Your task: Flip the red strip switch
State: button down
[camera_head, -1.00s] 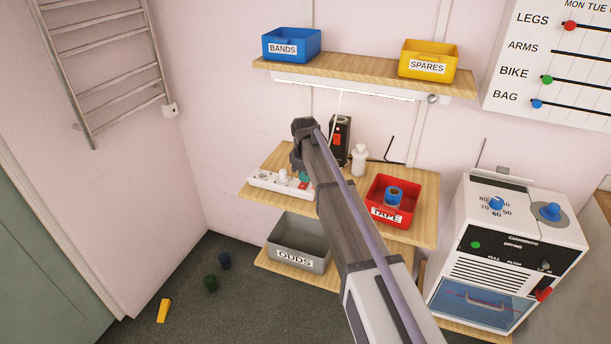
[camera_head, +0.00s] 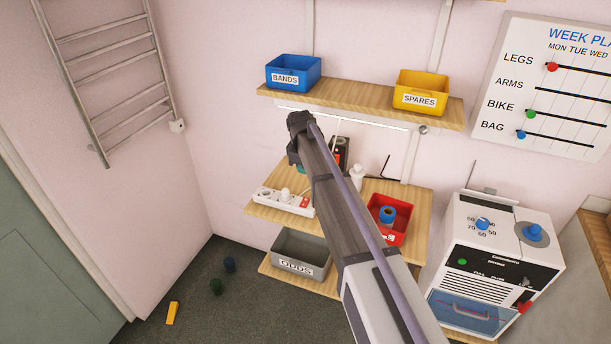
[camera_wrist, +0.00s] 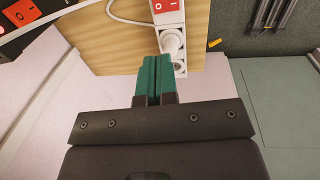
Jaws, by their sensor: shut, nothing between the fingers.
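The white power strip (camera_head: 272,197) lies along the front left of the middle shelf, with a white plug (camera_head: 286,195) in it. Its red switch (camera_head: 305,202) is at the right end. In the wrist view, the red switch (camera_wrist: 165,5) is at the top edge, partly cut off, near the plug (camera_wrist: 172,42); which way it is tipped is unclear. My gripper (camera_head: 296,163) is above the strip and apart from the switch. Its green fingers (camera_wrist: 153,62) are together and empty, pointing toward the strip.
A dark device (camera_head: 342,148) stands behind my arm; its red rocker (camera_wrist: 21,12) shows in the wrist view. A white bottle (camera_head: 356,177) and red tape bin (camera_head: 402,235) are to the right. The upper shelf (camera_head: 365,99) is close above my gripper.

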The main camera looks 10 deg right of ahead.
aim_at(305, 199)
jog(key=f+b, duration=0.4)
jog(key=w+f+b, duration=0.1)
jog(key=f+b, duration=0.9)
jog(key=shift+w+d, duration=0.3)
jog(key=shift+d, duration=0.05)
jog(key=shift+r, duration=0.1)
